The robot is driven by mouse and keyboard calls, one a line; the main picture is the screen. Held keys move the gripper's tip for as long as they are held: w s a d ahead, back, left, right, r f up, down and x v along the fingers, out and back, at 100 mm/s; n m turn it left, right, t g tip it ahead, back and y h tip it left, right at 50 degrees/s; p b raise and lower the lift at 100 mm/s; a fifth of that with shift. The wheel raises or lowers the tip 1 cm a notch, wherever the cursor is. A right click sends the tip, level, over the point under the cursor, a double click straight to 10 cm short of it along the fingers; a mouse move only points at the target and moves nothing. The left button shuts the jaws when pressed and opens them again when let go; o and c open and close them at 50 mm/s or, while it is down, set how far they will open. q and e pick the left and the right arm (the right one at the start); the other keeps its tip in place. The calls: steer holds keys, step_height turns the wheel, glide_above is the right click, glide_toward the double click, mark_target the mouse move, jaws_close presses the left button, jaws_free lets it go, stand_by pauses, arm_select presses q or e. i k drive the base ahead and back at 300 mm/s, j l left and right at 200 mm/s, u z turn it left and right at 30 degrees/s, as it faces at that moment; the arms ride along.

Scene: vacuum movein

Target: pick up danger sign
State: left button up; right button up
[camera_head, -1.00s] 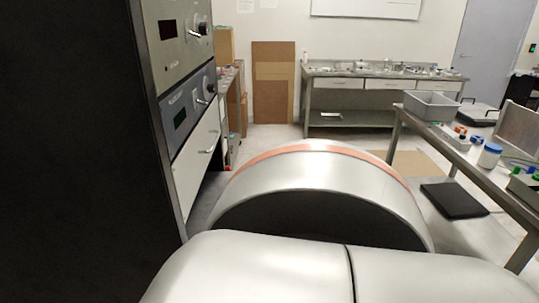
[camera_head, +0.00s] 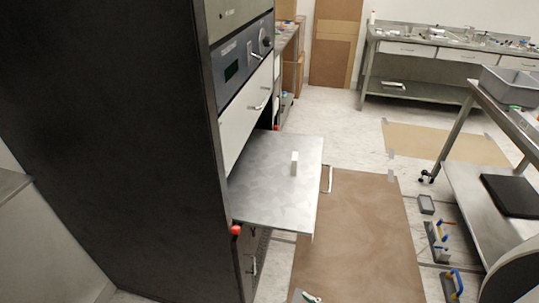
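I cannot make out a danger sign in this view. A small upright white object (camera_head: 294,163) stands on a flat metal shelf (camera_head: 270,190) that sticks out from the tall dark cabinet (camera_head: 120,130), but it is too small to read or name. Neither of my grippers is in view. Only a rounded grey and dark part, likely of my own arm, shows at the bottom right corner.
A brown mat (camera_head: 355,240) covers the floor in front of the shelf. Blue-handled tools (camera_head: 453,284) lie right of it. A metal cart (camera_head: 465,185) with a black flat item (camera_head: 512,194) stands at the right. A workbench (camera_head: 430,65) is at the back.

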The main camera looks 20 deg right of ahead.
mark_target(295, 154)
steer(key=z, duration=0.8)
steer(key=i+l+u, duration=0.2)
steer(key=l+u, duration=0.25)
steer(key=l, duration=0.65)
steer(key=l+u, duration=0.45)
steer(key=l, duration=0.7)
